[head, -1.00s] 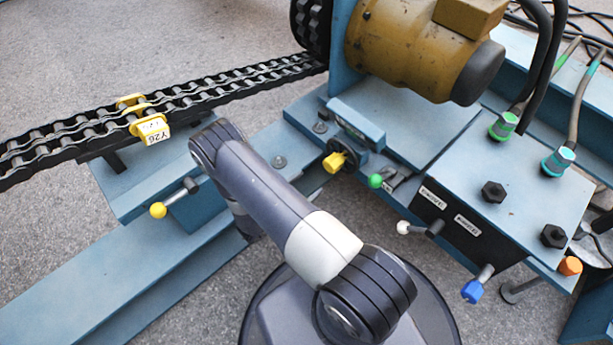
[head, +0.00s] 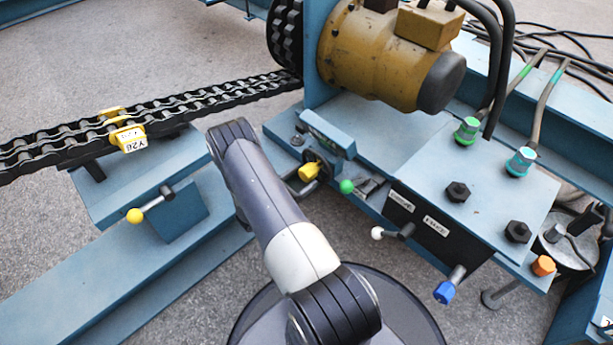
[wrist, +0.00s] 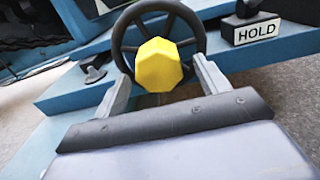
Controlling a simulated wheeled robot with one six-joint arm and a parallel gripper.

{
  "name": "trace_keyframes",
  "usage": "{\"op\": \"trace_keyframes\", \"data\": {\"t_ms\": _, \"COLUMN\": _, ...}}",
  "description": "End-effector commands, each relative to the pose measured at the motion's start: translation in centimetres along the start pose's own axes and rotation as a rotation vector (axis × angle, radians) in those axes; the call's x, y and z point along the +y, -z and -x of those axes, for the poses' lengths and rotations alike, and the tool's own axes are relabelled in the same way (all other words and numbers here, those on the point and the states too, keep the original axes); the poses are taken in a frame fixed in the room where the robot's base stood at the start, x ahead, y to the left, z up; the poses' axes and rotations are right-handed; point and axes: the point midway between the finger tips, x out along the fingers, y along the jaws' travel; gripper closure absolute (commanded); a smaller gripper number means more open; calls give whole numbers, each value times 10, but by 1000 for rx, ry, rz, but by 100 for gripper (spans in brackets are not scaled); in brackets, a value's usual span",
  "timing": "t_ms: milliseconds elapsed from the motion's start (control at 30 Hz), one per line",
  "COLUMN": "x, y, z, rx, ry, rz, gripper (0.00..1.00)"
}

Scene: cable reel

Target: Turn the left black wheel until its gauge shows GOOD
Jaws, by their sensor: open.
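A black spoked wheel (wrist: 157,32) with a yellow faceted knob (wrist: 158,66) fills the top middle of the wrist view. The wheel (head: 319,163) also shows in the head view, on the blue frame below the motor, with its yellow knob (head: 309,172). My gripper (wrist: 162,68) is open, with one finger on each side of the yellow knob. I cannot tell whether either finger touches it. In the head view, my arm hides part of the gripper. I see no readable gauge and cannot make out GOOD.
A HOLD label (wrist: 257,30) sits right of the wheel. A green knob (head: 346,187) is close to the wheel's right. A white-knobbed lever (head: 378,233) and a blue-knobbed lever (head: 444,292) stick out further right. A chain (head: 190,105) and yellow-knobbed lever (head: 135,215) lie left.

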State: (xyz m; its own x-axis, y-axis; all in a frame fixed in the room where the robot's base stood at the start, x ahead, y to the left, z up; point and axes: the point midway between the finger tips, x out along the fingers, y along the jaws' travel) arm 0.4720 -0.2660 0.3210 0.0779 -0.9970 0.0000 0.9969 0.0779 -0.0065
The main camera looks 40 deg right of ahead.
Motion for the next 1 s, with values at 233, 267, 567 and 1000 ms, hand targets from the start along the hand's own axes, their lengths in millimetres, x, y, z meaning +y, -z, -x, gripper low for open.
{"op": "trace_keyframes", "data": {"t_ms": 233, "x": 0, "y": 0, "z": -27, "rx": 0, "ry": 1, "rz": -2, "gripper": 30}}
{"op": "trace_keyframes", "data": {"t_ms": 267, "x": 0, "y": 0, "z": -28, "rx": 0, "ry": 1, "rz": -2, "gripper": 30}}
{"op": "trace_keyframes", "data": {"t_ms": 567, "x": 0, "y": 0, "z": -30, "rx": 0, "ry": 0, "rz": -1, "gripper": 30}}
{"op": "trace_keyframes", "data": {"t_ms": 1000, "x": 0, "y": 0, "z": -30, "rx": 0, "ry": 0, "rz": -1, "gripper": 65}}
